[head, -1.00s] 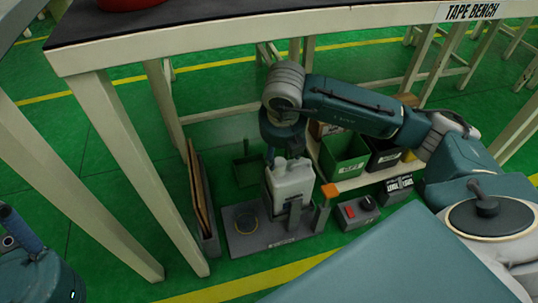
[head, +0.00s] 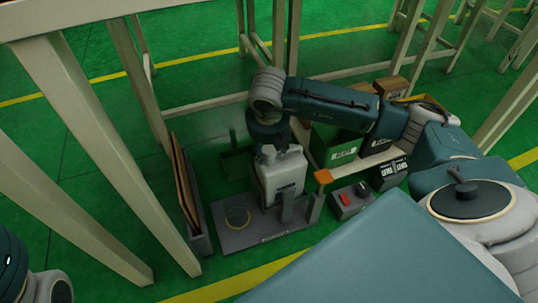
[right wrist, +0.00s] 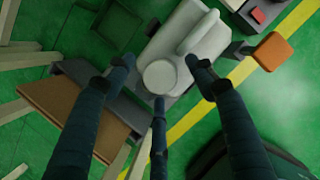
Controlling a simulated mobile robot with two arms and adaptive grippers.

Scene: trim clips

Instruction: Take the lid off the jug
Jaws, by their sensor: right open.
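The pale grey jug (head: 282,177) stands on a grey base plate (head: 255,237) on the floor under the bench. In the right wrist view the jug (right wrist: 205,42) lies beyond the fingers, with its handle to the right and its round pale lid (right wrist: 160,77) in the middle. My right gripper (right wrist: 160,80) is open, its three fingers spread around the lid's outline. I cannot tell whether any finger touches it. My left gripper is not in view.
A ringed round spot (head: 237,217) is on the plate left of the jug. An orange-topped post (head: 322,177) stands close at the jug's right. A box with a red button (head: 350,200) and a green bin (head: 335,145) are farther right. Bench legs and a rack with brown boards (head: 186,190) stand left.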

